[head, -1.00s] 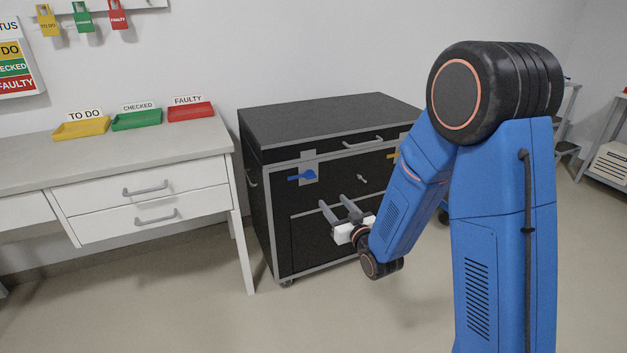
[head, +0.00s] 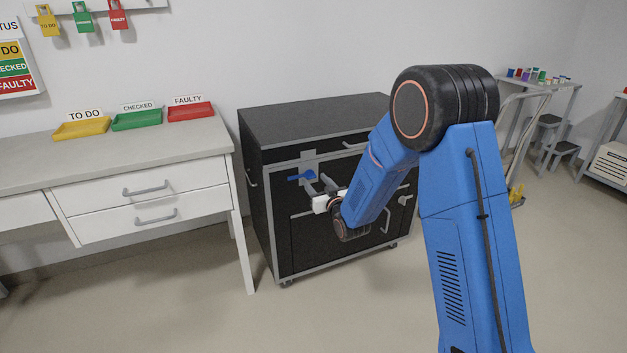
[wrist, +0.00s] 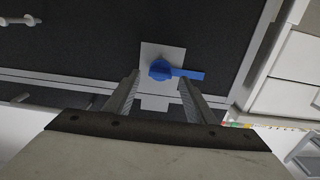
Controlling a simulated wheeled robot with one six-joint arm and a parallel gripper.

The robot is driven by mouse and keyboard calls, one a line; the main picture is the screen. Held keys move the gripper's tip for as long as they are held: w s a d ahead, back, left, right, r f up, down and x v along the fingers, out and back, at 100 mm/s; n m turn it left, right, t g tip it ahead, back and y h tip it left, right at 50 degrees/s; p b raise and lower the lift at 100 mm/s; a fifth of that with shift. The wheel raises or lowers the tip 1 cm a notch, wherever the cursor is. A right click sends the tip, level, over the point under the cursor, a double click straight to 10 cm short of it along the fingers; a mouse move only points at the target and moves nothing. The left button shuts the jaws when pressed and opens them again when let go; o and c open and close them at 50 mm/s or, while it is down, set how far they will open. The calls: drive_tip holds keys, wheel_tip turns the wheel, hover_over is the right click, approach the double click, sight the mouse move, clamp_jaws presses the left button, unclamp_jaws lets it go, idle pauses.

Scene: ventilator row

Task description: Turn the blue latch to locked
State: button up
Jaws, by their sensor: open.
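The blue latch (head: 301,177) is on a grey plate on the front of the black cabinet (head: 315,122), near its upper left. Its handle points left in the head view. In the wrist view the blue latch (wrist: 166,70) shows a round hub with its handle pointing right, ahead of my fingertips. My gripper (head: 318,183) is open and empty, with its two fingers close to the latch, just below and right of it. In the wrist view my gripper (wrist: 158,86) has its fingers apart on either side of the plate's lower part. I cannot tell whether they touch the latch.
A white bench (head: 150,158) with drawers stands left of the cabinet, holding yellow, green and red trays. Grey handles sit on the cabinet front. A trolley and shelves stand at the right. Floor in front of the cabinet is clear.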

drive_tip(key=shift+x, duration=1.15)
drive_tip(key=shift+c, duration=0.6)
clamp_jaws()
